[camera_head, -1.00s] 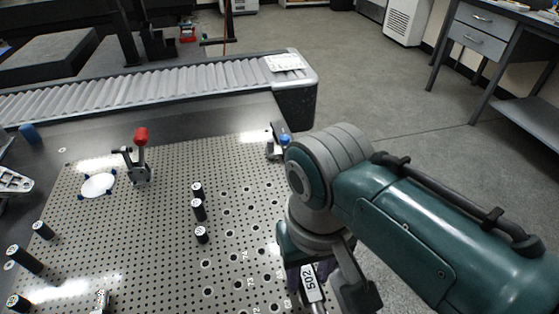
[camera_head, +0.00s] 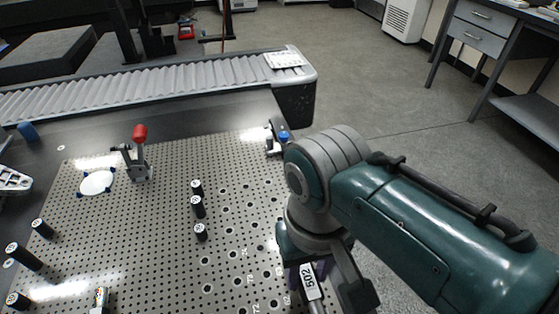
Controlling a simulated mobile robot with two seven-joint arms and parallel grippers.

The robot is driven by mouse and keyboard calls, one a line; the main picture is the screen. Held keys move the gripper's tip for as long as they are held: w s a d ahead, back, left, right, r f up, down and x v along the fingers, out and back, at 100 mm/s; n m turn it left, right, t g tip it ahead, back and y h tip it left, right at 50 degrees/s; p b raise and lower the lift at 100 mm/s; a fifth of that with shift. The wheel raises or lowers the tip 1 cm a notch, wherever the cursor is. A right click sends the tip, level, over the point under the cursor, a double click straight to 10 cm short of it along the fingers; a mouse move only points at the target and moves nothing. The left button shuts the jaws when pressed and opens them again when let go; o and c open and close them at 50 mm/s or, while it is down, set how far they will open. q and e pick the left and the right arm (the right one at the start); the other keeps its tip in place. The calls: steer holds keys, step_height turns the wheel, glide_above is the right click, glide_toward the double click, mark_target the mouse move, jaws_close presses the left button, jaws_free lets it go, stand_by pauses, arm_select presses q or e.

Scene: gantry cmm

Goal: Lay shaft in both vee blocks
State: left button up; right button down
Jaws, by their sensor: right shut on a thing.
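My right gripper (camera_head: 308,277) points down at the bottom of the head view, over the right edge of the perforated plate. It is shut on a grey metal rod with a white label reading 502, which I take to be the shaft (camera_head: 316,306). Purple parts show beside the label, partly behind the gripper. The shaft's lower end runs out of the frame, so I cannot see what it touches. I cannot make out either vee block. My left gripper is not in view.
The perforated plate (camera_head: 150,240) carries several black cylinders (camera_head: 198,207), a red-knobbed clamp (camera_head: 140,150) and a white disc (camera_head: 97,182). A small blue-topped fixture (camera_head: 276,140) stands at its far right corner. The plate's centre is mostly clear.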

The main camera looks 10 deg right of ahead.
mark_target(307, 275)
steer(key=shift+f+b, duration=0.45)
steer(key=shift+f, duration=0.1)
steer(key=c, duration=0.7)
jaws_free()
steer(key=shift+o, duration=1.4)
step_height(307, 275, up, 9)
steer(key=p, duration=0.4)
steer(key=shift+r+p, duration=0.35)
steer(key=shift+r, duration=0.2)
